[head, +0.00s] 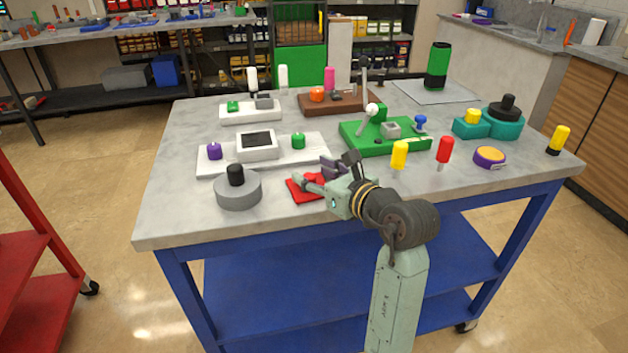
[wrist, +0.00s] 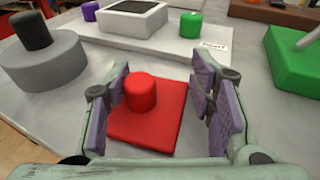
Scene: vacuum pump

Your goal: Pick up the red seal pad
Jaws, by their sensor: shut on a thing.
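The red seal pad (head: 300,190) is a flat red square near the front edge of the grey table, partly hidden by my gripper in the head view. In the wrist view the pad (wrist: 152,125) has a short red knob standing on its top. My gripper (head: 322,178) reaches over the pad.
A grey round piece with a black knob (head: 238,189) stands close to the left. A white base (head: 211,165) with purple and green knobs is behind. A green fixture (head: 366,146) stands behind right. Yellow (head: 399,154) and red (head: 444,150) handled tools stand to the right.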

